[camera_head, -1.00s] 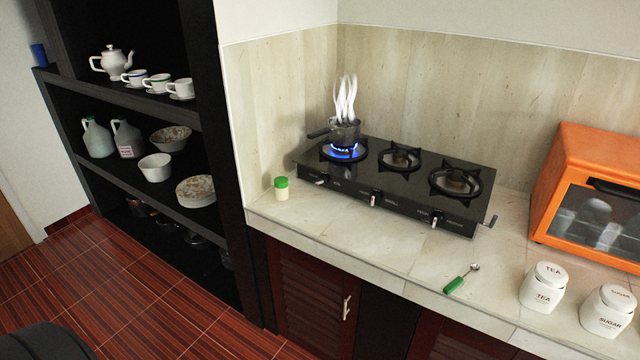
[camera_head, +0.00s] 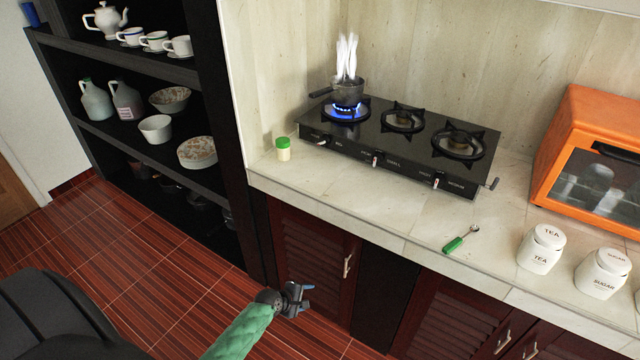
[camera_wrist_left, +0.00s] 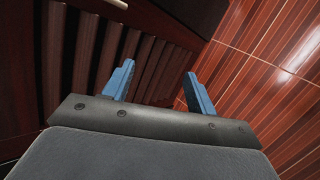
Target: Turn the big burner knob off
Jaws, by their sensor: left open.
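A black three-burner stove (camera_head: 390,150) stands on the stone counter. Its left burner (camera_head: 346,110) burns with a blue flame under a steaming pot (camera_head: 348,91). Three knobs with light handles sit on its front face: a left knob (camera_head: 321,142), a middle knob (camera_head: 375,161) and a right knob (camera_head: 436,183). My left gripper (camera_head: 306,299) is low in front of the cabinet doors, below the counter and well apart from the stove. In the left wrist view its two blue fingers (camera_wrist_left: 160,88) are spread with nothing between them. My right gripper is not in view.
A green-lidded jar (camera_head: 283,149) stands left of the stove. A green-handled tool (camera_head: 460,240), a tea canister (camera_head: 540,248), a sugar canister (camera_head: 602,273) and an orange oven (camera_head: 590,165) are to the right. The counter front edge overhangs dark cabinet doors (camera_head: 312,258).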

